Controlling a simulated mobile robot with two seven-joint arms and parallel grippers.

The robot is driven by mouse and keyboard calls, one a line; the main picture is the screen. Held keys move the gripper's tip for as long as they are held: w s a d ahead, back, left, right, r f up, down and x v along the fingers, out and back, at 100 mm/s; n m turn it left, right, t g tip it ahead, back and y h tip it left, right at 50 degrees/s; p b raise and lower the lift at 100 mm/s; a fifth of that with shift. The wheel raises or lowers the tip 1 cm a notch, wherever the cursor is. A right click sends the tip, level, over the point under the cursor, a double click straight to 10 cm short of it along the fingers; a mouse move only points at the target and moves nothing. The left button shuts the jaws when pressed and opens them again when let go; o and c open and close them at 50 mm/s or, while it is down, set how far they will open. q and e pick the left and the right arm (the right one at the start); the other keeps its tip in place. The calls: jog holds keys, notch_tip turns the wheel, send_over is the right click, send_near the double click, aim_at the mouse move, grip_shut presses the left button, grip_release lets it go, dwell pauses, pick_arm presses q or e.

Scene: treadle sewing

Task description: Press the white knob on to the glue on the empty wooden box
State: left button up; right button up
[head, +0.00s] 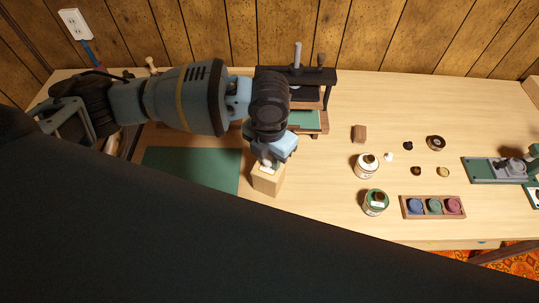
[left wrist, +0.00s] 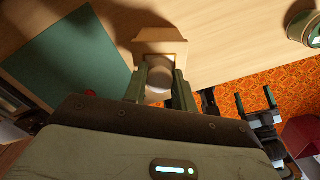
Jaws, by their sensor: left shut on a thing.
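The pale wooden box (head: 268,182) stands on the table at the right edge of the green mat. It also shows in the left wrist view (left wrist: 160,40). My left gripper (head: 267,162) points down at the box top from above. Its fingers (left wrist: 159,80) are shut on the white knob (left wrist: 157,92), which shows as a small pale spot in the head view (head: 266,163). The knob is at or just above the box top; I cannot tell whether they touch. The glue is hidden. My right gripper (left wrist: 255,101) appears in the left wrist view, fingers apart and empty, away from the box.
A green mat (head: 190,170) lies left of the box. A dark press (head: 297,75) stands behind it. To the right are a white jar (head: 366,168), a green jar (head: 375,203), a wooden tray of coloured pots (head: 433,207) and several small knobs. Bare table lies between.

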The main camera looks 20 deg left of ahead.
pick_arm(q)
jog(key=shift+s+f, duration=0.1)
jog(key=shift+f, duration=0.15)
jog(key=o, duration=1)
jog(key=shift+r, duration=0.1)
jog(key=shift+r, duration=0.1)
jog(key=shift+r, duration=3.85)
